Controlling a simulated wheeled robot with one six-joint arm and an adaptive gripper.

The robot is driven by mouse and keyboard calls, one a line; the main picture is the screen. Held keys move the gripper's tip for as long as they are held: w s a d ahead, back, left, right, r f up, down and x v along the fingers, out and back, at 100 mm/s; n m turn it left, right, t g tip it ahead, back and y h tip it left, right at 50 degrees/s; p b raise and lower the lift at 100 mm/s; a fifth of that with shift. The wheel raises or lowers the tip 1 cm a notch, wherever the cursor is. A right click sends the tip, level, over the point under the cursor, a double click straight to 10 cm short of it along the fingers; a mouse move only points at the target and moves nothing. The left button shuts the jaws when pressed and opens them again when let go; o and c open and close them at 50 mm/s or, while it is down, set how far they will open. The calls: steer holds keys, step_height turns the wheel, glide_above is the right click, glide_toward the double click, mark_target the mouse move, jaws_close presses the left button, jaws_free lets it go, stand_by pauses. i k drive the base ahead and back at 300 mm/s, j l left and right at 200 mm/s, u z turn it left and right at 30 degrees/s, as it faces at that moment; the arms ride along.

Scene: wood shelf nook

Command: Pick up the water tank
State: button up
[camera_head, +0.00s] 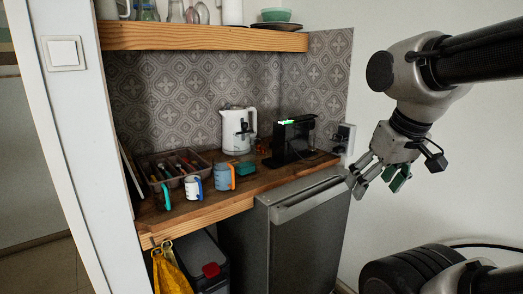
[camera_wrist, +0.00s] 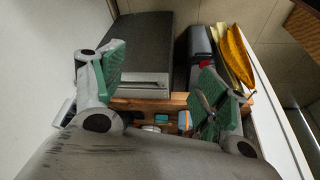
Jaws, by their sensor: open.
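A black coffee machine (camera_head: 291,142) with a green light on top stands at the right end of the wooden counter. I cannot make out a separate water tank on it; it is dark and small in the head view. My gripper (camera_head: 374,172) is open and empty, in front of the white wall to the right of the counter and apart from the machine. In the wrist view its two green-padded fingers (camera_wrist: 160,88) are spread wide with nothing between them. The coffee machine cannot be made out in the wrist view.
A white kettle (camera_head: 237,131) stands left of the machine. Mugs, including a blue one (camera_head: 224,178), and a cutlery tray (camera_head: 149,163) sit further left. A wooden shelf (camera_head: 200,37) hangs above. A grey appliance (camera_head: 302,235) and a yellow cloth (camera_head: 170,273) are below.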

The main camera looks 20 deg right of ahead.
mark_target(244, 139)
steer(key=i+u, duration=0.15)
steer(key=i, duration=0.4)
steer(key=i+l+u, duration=0.2)
steer(key=i, duration=0.4)
steer(key=j, duration=0.1)
